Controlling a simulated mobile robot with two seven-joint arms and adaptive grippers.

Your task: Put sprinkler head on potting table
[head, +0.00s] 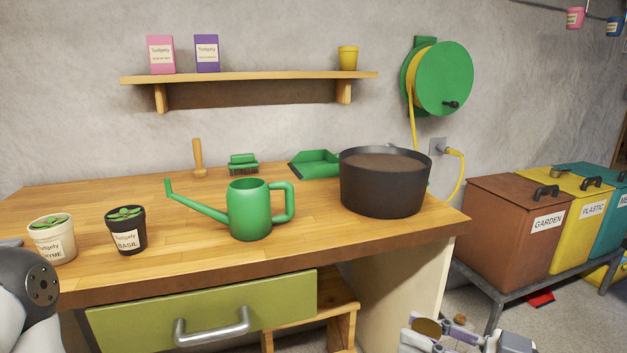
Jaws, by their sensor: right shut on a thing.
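The potting table (330,246) has a wooden top and spans the middle of the head view. My right gripper (440,331) is at the bottom right, low in front of the table's right end and apart from the top. It is shut on a round, brass-coloured piece that looks like the sprinkler head (427,328); the gripper and the lower frame edge hide part of it. My left gripper is not in view; only part of my left arm shows at the lower left.
A green watering can (250,210), a dark soil pot (384,188), a thyme pot (53,240) and a basil pot (126,231) stand on the table. A brush (243,162) and dustpan (316,163) lie behind. The front right top is clear. Bins (513,233) stand right.

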